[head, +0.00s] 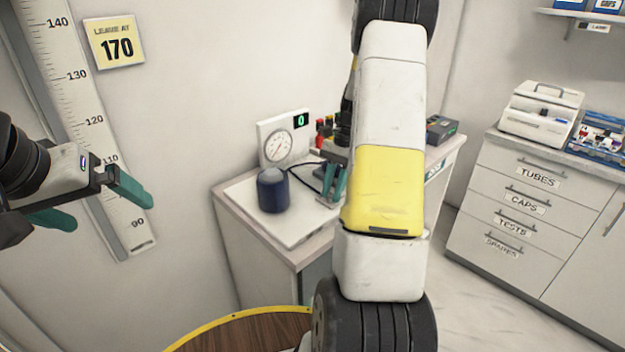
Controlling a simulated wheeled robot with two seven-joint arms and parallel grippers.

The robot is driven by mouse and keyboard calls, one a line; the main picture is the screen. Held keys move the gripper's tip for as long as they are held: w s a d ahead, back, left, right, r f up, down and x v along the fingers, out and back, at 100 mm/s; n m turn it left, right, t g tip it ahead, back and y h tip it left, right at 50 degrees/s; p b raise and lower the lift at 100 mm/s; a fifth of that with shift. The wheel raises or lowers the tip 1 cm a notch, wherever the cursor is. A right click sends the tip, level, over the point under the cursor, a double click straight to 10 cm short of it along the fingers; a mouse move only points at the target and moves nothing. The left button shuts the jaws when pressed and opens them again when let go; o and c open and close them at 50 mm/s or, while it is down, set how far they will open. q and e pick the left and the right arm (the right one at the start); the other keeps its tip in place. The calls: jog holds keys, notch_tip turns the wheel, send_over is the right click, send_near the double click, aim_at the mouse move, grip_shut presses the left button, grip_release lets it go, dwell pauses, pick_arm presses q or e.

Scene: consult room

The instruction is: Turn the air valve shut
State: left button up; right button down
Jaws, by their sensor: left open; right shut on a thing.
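A white gauge panel (275,142) with a round dial and a small green "0" display (300,120) stands at the back of a white board (248,205). A dark blue cylinder (273,190) stands upright on the board before it. A dark hose (305,166) runs from near the panel towards my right gripper. My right gripper (332,187) is shut at the board's right side, on what seems to be the air valve; the valve is too small and hidden to make out. My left gripper (92,204) is open and empty, at the wall ruler.
A yellow sign (115,41) reads "LEAVE AT 170" beside the wall ruler (75,92). My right arm hides part of the small cabinet's top. Red-capped items (322,130) stand behind. A drawer cabinet (530,205) is at right; a yellow-edged wooden round (245,332) is below.

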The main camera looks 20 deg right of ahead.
jog(key=n+g+h, duration=0.1)
jog(key=n, duration=0.2)
jog(key=shift+w+a+n, duration=0.1)
jog(key=shift+n, duration=0.3)
jog(key=shift+n+g+h, duration=0.4)
jog(key=shift+n+h, duration=0.2)
jog(key=shift+n, duration=1.2)
jog(key=c, duration=1.3)
grip_release()
jog(key=shift+o, duration=0.2)
jog(key=shift+r, duration=0.1)
jog(key=v, duration=0.7)
jog(key=shift+w+r, duration=0.25)
jog(key=shift+r, duration=0.05)
